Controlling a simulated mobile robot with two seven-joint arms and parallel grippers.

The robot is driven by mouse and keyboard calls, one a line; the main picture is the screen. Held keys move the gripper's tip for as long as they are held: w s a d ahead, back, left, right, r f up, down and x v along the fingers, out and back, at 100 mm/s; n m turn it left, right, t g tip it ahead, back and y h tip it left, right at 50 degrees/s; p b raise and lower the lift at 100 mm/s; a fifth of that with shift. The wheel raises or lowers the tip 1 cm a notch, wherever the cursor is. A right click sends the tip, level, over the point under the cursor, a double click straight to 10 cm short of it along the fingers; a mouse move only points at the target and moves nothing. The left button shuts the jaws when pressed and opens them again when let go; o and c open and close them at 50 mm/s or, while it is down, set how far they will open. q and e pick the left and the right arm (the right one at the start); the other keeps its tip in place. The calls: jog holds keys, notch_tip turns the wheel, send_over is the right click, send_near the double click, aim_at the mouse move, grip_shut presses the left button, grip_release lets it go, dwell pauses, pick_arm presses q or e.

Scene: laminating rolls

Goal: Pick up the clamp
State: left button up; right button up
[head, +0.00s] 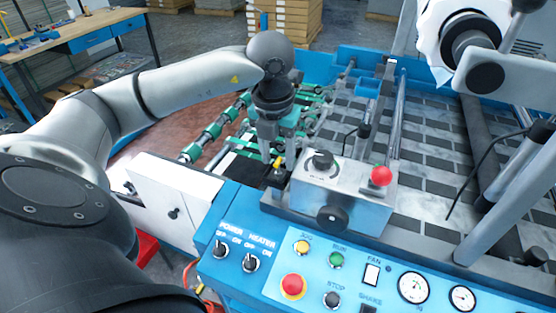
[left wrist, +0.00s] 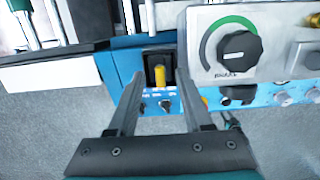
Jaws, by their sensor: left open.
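My left gripper (head: 284,152) points down beside the grey control box on the machine. In the left wrist view its two fingers (left wrist: 161,88) are spread with nothing held between them. A small upright yellow piece (left wrist: 160,76) in a dark socket shows between and beyond the fingertips. It also shows as a small yellow spot (head: 277,163) under the gripper in the head view. It may be part of the clamp, but I cannot tell. No other clamp can be made out clearly. My right gripper is not in view.
The grey box (head: 340,190) with a dial and red button is close to the right of the gripper. The blue control panel (head: 262,284) is in front. A white roll (head: 433,45) is at upper right. A workbench (head: 78,36) stands far left.

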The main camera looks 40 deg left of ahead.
pick_arm(q)
grip_shut()
dwell(0.4)
dwell(1.0)
